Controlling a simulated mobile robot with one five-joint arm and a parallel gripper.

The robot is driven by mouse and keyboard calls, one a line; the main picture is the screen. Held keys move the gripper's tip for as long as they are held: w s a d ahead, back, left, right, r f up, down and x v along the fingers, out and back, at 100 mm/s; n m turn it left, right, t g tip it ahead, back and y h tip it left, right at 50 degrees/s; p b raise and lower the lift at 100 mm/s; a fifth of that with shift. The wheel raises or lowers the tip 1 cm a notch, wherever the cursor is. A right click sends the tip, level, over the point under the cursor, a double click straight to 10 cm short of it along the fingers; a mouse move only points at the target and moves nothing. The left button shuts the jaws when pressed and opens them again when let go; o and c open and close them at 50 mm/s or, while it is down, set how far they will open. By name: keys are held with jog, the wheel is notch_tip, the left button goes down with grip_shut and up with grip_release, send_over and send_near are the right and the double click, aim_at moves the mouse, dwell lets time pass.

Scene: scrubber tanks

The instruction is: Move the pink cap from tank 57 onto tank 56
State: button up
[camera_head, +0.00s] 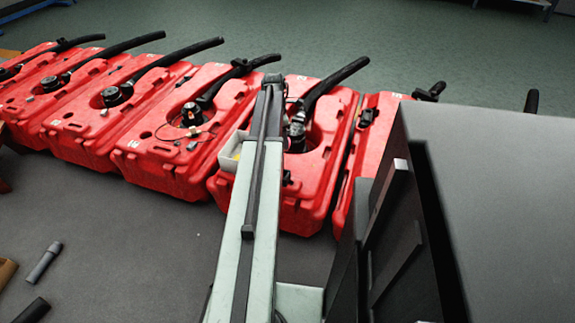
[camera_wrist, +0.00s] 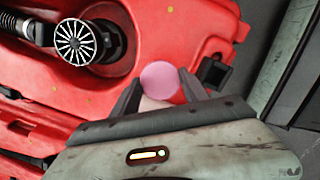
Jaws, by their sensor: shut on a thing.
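The pink cap (camera_wrist: 160,76) is round and sits between the two dark fingers of my gripper (camera_wrist: 160,86) in the wrist view. My gripper is shut on it. Behind the cap is the red top of a tank (camera_wrist: 170,35). In the head view my arm reaches over one of the red tanks (camera_head: 325,150). My gripper and the cap are hidden there. I cannot read the tank numbers.
Several red tanks with black hoses stand in a row, including one to the left (camera_head: 175,155). A grey flashlight-like tube (camera_head: 44,262) lies at the lower left. Grey surface in front is mostly clear.

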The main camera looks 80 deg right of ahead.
jog(key=shift+f+b, duration=3.8)
jog(key=shift+f, duration=0.7)
jog(key=o, duration=1.6)
jog(key=shift+r, duration=0.1)
jog(key=r+p, duration=0.4)
jog(key=w+r+p, duration=0.1)
jog(key=r+p, duration=0.7)
jog(key=shift+w+a+r+p, duration=0.2)
jog(key=shift+a+r+p, duration=0.05)
jog(key=shift+a+p, duration=0.1)
jog(key=shift+f, duration=0.1)
